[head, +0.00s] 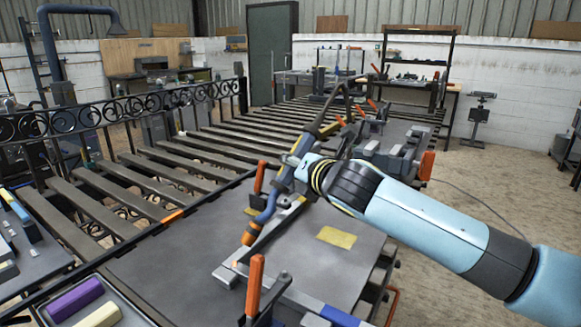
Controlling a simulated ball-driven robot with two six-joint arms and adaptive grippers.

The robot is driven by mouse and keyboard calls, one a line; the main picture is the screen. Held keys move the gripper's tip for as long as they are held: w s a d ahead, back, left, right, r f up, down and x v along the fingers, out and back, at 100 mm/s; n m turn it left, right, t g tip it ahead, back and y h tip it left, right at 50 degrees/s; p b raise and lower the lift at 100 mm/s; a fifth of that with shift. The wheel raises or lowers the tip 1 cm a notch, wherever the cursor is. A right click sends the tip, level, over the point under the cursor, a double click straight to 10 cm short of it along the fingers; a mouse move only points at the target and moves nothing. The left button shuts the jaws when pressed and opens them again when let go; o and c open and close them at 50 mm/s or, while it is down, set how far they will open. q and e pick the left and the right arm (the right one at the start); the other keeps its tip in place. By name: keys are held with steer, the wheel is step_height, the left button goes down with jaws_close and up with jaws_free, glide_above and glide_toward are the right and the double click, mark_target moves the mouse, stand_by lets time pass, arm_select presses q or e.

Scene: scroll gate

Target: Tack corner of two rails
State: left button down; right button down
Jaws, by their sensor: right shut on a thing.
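Two grey metal rails meet in a corner (232,270) on the dark welding table (165,280). One rail (285,221) runs away to the upper right; the other (300,302) runs to the lower right. My right gripper (290,175) is shut on a long blue tool with an orange end, which looks like a welding torch (265,215). The torch slants down to the left, its lower end above the rails near the corner. I cannot tell whether its tip touches them. My left gripper is not in view.
Orange-handled clamps (255,282) stand near the rails, one close in front of the corner. A yellow cloth (337,237) lies on the table at right. A purple block (75,298) sits front left. Behind is a slatted rack with a scroll-work gate (120,112).

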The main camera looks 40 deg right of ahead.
mark_target(315, 134)
steer(key=shift+d+r+p, duration=2.7)
steer(key=shift+r+p, duration=0.2)
